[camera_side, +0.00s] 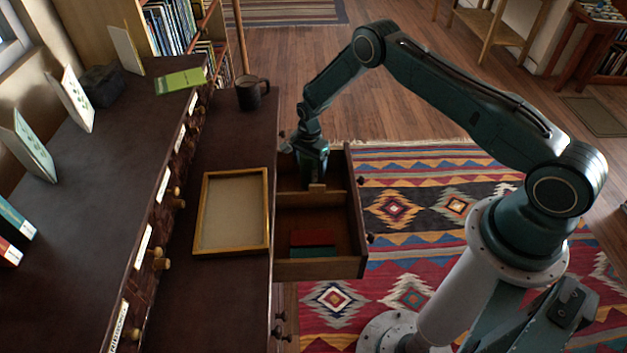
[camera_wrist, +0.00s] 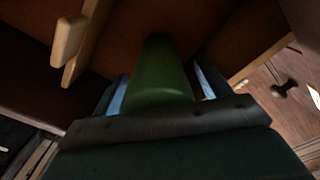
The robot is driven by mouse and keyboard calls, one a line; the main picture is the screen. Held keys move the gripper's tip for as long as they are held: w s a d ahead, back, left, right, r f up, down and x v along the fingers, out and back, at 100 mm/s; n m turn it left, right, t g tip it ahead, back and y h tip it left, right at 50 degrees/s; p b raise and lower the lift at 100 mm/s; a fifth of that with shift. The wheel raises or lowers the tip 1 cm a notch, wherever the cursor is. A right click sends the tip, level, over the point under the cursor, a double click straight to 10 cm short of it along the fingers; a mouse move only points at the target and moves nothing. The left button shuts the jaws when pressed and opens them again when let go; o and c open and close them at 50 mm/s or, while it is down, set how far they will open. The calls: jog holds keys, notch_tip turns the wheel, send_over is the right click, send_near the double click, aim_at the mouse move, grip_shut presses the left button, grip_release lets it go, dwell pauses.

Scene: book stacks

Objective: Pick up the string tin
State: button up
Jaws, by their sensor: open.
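A green rounded object, which looks like the string tin (camera_wrist: 158,72), stands between my gripper's fingers in the wrist view. My gripper (camera_wrist: 160,92) is open, with one bluish finger on each side of it. I cannot tell whether the fingers touch it. In the side view my gripper (camera_side: 312,178) points down into the far compartment of an open drawer (camera_side: 355,215). There my gripper and the drawer walls hide the tin.
A wooden divider (camera_side: 318,198) crosses the drawer close to my gripper. The near compartment holds a red and green block-like item (camera_side: 312,238). An empty-looking wooden tray (camera_side: 233,212) and a dark mug (camera_side: 250,93) stand on the desktop to the left.

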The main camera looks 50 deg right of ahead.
dwell(0.4)
jog(key=c, duration=1.2)
jog(key=shift+r, duration=0.2)
notch_tip(320, 180, up, 20)
jog(key=shift+f, duration=0.15)
